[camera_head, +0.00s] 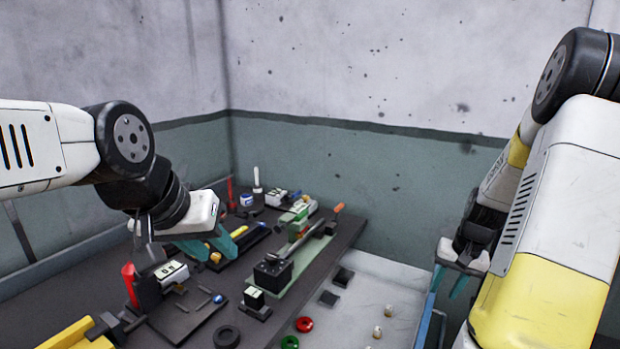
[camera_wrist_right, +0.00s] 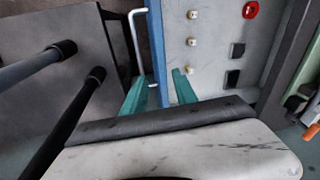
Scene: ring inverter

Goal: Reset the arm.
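My left gripper (camera_head: 212,250) hangs over the dark workbench at the left in the head view. Its teal fingers are apart and nothing shows between them. My right gripper (camera_head: 448,284) points down at the right, near the blue edge of the pale board. Its teal fingers are apart; in the right wrist view the gripper (camera_wrist_right: 160,82) is open and empty. Part of the right arm covers the head view's right side.
A red ring (camera_head: 304,324), a green ring (camera_head: 289,342) and a black ring (camera_head: 226,337) lie near the front. The pale board (camera_head: 385,275) carries small pegs and dark square blocks. Tools and devices crowd the dark workbench (camera_head: 335,240). Walls stand behind.

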